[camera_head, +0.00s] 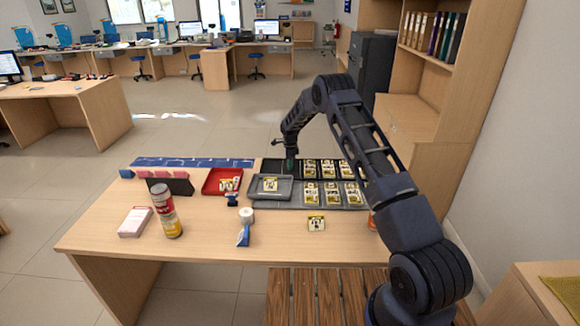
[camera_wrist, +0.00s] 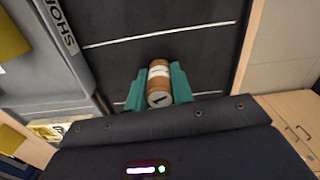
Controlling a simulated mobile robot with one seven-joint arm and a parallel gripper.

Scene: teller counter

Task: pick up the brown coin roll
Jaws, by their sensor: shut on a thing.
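The brown coin roll (camera_wrist: 159,84) shows in the wrist view with a white band around its middle. It lies between the two teal fingers of my gripper (camera_wrist: 158,88), which are shut on it. Behind it in that view is the dark compartmented tray (camera_wrist: 120,24); I cannot tell whether the roll touches it. In the head view my gripper (camera_head: 290,164) points down at the left part of the black tray, and the roll is too small or hidden to make out there.
A grey tray (camera_head: 257,194) with a yellow-and-white pack stands close in front of my gripper, with a red tray (camera_head: 212,188) to its left. The desk's front strip is mostly clear.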

